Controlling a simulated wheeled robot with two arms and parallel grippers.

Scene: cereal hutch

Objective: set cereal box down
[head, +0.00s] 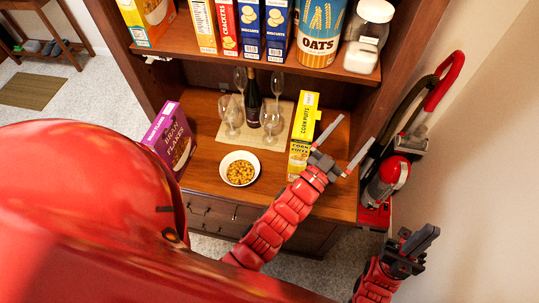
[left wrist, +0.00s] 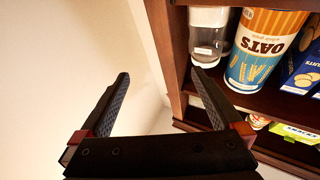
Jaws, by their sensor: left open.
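A yellow Corn Puffs cereal box (head: 303,120) is on the wooden counter of the hutch, to the right of a white bowl of cereal (head: 240,169). My left gripper (head: 357,129) is open and empty, just right of the box, its fingers pointing away from it to the upper right. Its wrist partly overlaps the box's lower right in the head view; I cannot tell if they touch. In the left wrist view, the open fingers (left wrist: 160,73) have nothing between them. My right gripper (head: 412,250) is low at the right, off the counter; its jaw gap is unclear.
A purple Bran Flakes box (head: 171,138) stands at the counter's left. Wine glasses (head: 232,116) and a dark bottle (head: 253,103) stand on a mat behind the bowl. The shelf above holds boxes and an oats canister (head: 321,32). A red vacuum (head: 388,178) stands right of the hutch.

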